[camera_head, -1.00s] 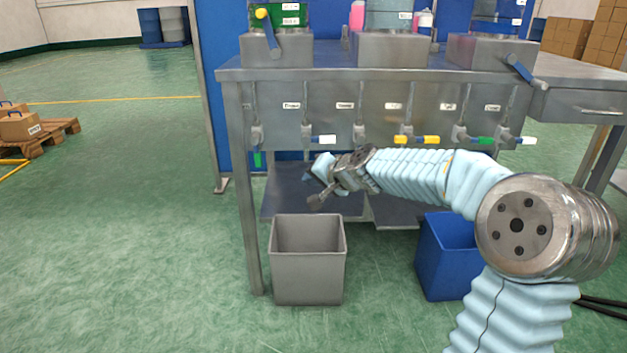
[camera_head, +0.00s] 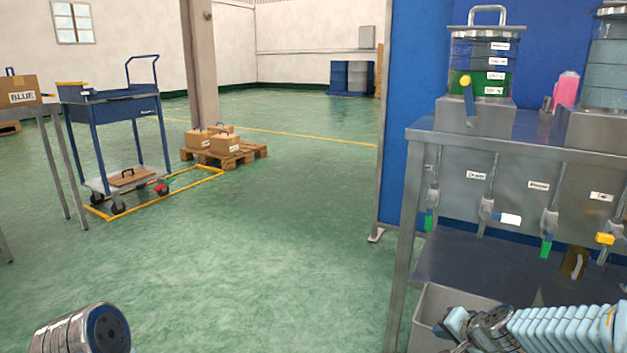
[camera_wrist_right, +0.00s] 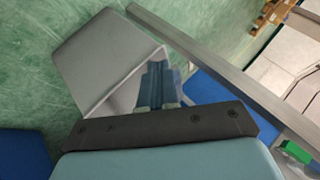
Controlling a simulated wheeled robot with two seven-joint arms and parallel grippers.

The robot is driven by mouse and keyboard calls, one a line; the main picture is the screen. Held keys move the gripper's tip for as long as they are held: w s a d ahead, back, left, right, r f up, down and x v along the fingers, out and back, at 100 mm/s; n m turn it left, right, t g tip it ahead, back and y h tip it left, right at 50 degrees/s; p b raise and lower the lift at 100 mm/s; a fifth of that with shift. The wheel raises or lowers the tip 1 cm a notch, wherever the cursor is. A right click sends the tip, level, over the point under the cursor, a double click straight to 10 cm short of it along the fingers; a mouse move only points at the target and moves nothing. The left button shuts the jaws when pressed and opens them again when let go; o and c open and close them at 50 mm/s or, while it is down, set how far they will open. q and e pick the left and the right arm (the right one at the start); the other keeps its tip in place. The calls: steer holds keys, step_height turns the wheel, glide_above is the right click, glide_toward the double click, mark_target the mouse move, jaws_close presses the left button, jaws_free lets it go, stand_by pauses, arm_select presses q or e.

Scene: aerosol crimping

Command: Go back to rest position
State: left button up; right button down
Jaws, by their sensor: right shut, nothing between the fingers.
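My right gripper (camera_head: 447,332) shows at the bottom right of the head view, at the end of my pale blue sleeved arm. It is over or in front of the grey bin (camera_head: 430,302), whose lower part is cut off by the frame. In the right wrist view, the fingers of the gripper (camera_wrist_right: 157,88) are together and hold nothing, with the grey bin (camera_wrist_right: 95,50) beyond them. I cannot tell whether they touch it. A round metal joint of my left arm shows at the bottom left of the head view; the left gripper is out of view.
A metal workbench (camera_head: 500,150) with taps and a lidded tank (camera_head: 482,65) stands on the right. A blue trolley (camera_head: 115,110) and a pallet of boxes (camera_head: 228,155) stand at left and back. Open green floor (camera_head: 260,260) lies between. Blue bins (camera_wrist_right: 22,155) show in the wrist view.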

steer(key=s+a+f+n+g+y, duration=0.1)
steer(key=s+a+f+n+g, duration=0.1)
steer(key=s+a+f, duration=0.55)
steer(key=s+a+f+n+g, duration=0.15)
steer(key=a+f, duration=0.25)
steer(key=f, duration=0.6)
steer(key=s+a+f+n+g, duration=0.2)
steer(key=s+a+f, duration=0.2)
steer(key=s, duration=0.4)
steer(key=s+a+f+n+g, duration=0.1)
steer(key=s+a+f+g, duration=0.1)
steer(key=s+a+f, duration=0.45)
steer(key=a+r+p+v, duration=0.1)
steer(key=a+p+v, duration=0.2)
steer(key=p+v, duration=1.4)
steer(key=shift+s+r+y+p, duration=0.4)
steer(key=shift+r, duration=0.5)
